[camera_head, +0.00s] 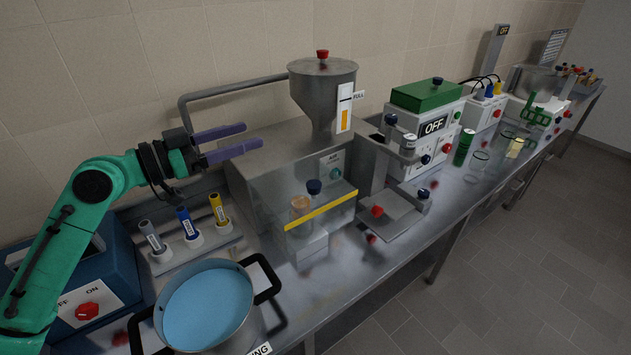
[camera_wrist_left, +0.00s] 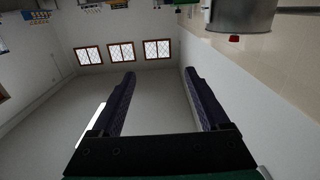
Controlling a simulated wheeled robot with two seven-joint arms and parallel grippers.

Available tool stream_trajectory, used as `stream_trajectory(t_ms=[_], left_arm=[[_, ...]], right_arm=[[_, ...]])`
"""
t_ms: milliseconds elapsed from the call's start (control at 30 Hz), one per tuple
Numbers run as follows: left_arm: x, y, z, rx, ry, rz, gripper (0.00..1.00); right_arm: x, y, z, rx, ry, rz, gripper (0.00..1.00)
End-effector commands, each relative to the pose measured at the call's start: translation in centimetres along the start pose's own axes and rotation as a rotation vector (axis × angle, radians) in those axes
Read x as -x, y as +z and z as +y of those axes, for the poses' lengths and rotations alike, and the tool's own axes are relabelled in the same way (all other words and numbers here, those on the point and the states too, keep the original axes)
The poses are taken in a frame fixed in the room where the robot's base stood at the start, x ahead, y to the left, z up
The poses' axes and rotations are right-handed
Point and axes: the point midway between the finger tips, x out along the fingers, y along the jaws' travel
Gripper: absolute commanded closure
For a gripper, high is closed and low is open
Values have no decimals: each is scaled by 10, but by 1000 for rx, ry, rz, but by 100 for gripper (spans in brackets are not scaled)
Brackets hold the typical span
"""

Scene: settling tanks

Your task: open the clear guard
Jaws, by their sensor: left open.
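My left gripper (camera_head: 245,136) is open and empty, in the air at the upper left of the machine, apart from the guard. Its two purple fingers also show in the left wrist view (camera_wrist_left: 160,88), with nothing between them. My right gripper is not in view.
A steel hopper (camera_head: 322,90) with a red knob rises from the machine, and a bent pipe (camera_head: 205,95) runs behind it. A pot of blue liquid (camera_head: 208,305) and a rack of tubes (camera_head: 190,250) stand at the front left. A green-topped box (camera_head: 425,125) stands to the right.

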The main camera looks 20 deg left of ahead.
Motion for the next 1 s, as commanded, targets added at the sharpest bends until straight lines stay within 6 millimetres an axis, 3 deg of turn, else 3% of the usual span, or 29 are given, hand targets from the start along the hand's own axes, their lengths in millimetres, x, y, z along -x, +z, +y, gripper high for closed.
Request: stream_trajectory(t_ms=[33,133,300,400,500,633,767,1000], left_arm=[[0,19,0,0,0,0,21],[0,39,0,0,0,-1,21],[0,81,0,0,0,-1,21],[0,111,0,0,0,-2,21],[0,144,0,0,0,-2,21],[0,180,0,0,0,-2,21],[-1,186,0,-1,0,-2,21],[-33,176,0,-2,2,-6,21]], right_arm=[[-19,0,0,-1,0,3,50],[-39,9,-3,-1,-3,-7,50],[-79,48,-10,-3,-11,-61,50],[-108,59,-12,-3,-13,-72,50],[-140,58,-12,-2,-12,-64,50],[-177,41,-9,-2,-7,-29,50],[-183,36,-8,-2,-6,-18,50],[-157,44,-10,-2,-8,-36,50]])
